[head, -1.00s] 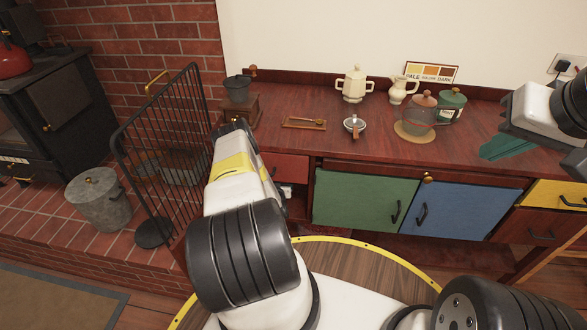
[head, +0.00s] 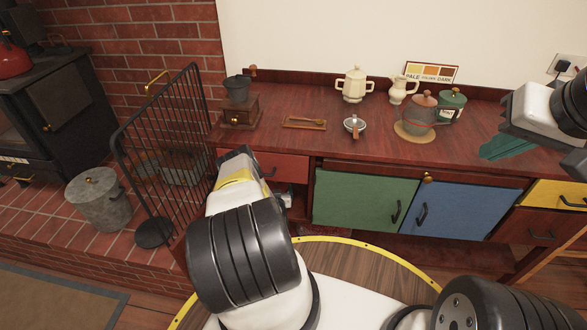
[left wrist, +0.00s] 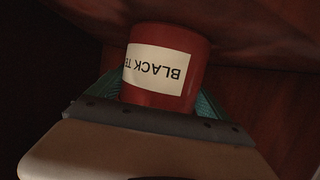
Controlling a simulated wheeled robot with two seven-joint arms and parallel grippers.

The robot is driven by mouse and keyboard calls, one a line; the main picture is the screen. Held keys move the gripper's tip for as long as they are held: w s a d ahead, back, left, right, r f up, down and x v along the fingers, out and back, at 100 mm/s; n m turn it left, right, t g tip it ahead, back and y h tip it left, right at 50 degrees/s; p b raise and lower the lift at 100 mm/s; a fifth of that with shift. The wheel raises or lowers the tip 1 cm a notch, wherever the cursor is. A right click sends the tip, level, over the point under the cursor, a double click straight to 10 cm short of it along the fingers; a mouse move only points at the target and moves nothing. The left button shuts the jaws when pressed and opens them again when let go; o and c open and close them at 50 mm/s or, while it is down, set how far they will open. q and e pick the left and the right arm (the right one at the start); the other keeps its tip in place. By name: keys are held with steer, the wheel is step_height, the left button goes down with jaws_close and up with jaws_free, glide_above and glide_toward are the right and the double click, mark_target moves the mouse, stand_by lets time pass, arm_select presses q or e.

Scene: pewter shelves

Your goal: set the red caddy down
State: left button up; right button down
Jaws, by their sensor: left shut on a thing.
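The red caddy (left wrist: 165,85) shows in the left wrist view, with a white label reading "BLACK TE", upside down in the picture. My left gripper (left wrist: 158,97) is shut on it, with teal fingers at its two sides. The caddy's far end is close to a dark reddish wooden surface; I cannot tell whether they touch. In the head view my left wrist is low in front of the counter, near the red drawer, and the caddy cannot be made out. My right gripper (head: 507,146) is over the counter's right part, its teal fingers seen edge-on.
The counter (head: 300,150) carries a grinder (head: 240,112), a small wooden tray (head: 305,123), a strainer (head: 354,126), cream pots, a glass pot (head: 421,115) and a green canister (head: 452,103). Green (head: 362,201) and blue (head: 447,211) doors are below. A black fireguard (head: 165,150) stands left.

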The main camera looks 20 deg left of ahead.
arm_select(q)
steer(key=o, duration=1.7)
steer(key=shift+r, duration=0.1)
steer(key=v, duration=1.2)
